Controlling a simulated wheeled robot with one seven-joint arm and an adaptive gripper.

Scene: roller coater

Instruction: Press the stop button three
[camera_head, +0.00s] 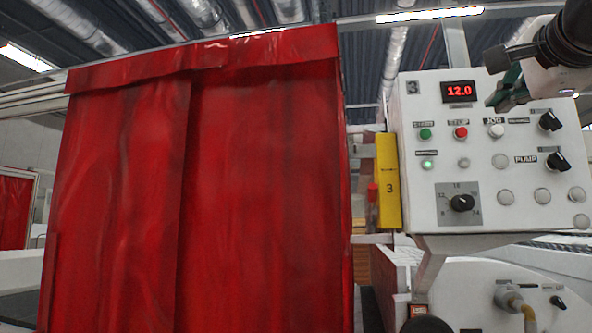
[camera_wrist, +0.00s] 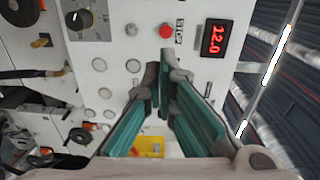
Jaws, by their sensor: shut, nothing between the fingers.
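The red stop button (camera_head: 461,132) is on the white control panel (camera_head: 440,165) numbered 3, between a green button (camera_head: 425,134) and a white jog button (camera_head: 496,130). My gripper (camera_head: 503,93) is in front of the panel's upper right, above and to the right of the stop button, apart from it. In the wrist view, the stop button (camera_wrist: 166,31) and its STOP label show beyond my fingertips (camera_wrist: 160,72), rotated sideways. The fingers are shut and empty. The wrist view's fingers hide part of the panel.
A red display (camera_head: 459,91) reads 12.0. Black knobs (camera_head: 557,161) and a round dial (camera_head: 461,203) project from the panel. A yellow box (camera_head: 388,181) marked 3 is at the panel's left side. A large red curtain (camera_head: 262,190) hangs to its left.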

